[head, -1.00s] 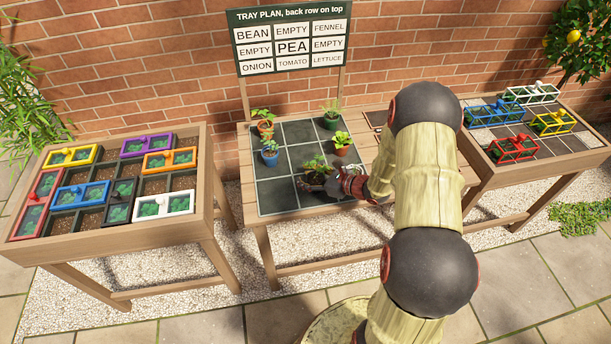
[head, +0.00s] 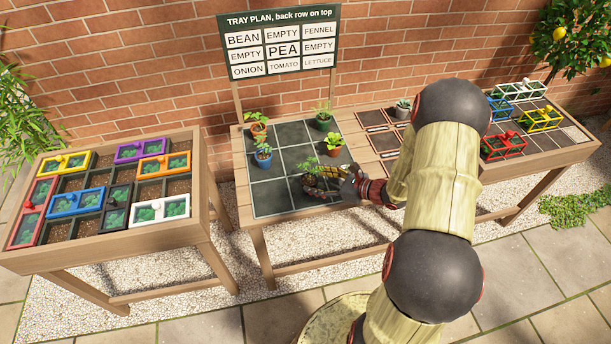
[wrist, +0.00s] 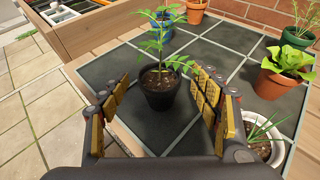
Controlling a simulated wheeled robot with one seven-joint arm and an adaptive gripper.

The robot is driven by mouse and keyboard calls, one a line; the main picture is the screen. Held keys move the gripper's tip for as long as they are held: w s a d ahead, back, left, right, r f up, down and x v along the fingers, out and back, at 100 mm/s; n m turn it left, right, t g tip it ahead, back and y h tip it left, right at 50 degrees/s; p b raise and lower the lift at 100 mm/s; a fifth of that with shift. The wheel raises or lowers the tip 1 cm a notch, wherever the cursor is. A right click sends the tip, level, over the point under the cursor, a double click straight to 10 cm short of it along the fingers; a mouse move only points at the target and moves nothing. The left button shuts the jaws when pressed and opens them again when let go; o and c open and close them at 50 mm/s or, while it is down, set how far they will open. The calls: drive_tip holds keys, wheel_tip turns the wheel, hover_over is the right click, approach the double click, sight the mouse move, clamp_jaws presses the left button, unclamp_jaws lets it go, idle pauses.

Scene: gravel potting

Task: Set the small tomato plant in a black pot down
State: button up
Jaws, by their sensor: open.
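The small tomato plant (head: 313,178) is in a black pot (wrist: 160,92), which stands upright on the dark gridded tray (head: 270,198). It appears to be in the front row's middle square. My gripper (wrist: 160,100) is open, with a finger on each side of the pot and a visible gap to both. In the head view my gripper (head: 335,175) comes in from the right and partly hides the pot. The plan board (head: 280,40) reads ONION, TOMATO, LETTUCE in its bottom row.
On the tray stand a blue pot (head: 263,156), a terracotta pot (head: 258,129), a green pot (head: 324,122) and a terracotta pot with leafy greens (head: 333,149). The wrist view shows a white pot (wrist: 278,150) close to the right finger. The front-left square is clear.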

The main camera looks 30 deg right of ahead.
drive_tip(key=shift+p+v, duration=0.3)
drive_tip(key=shift+v, duration=1.7)
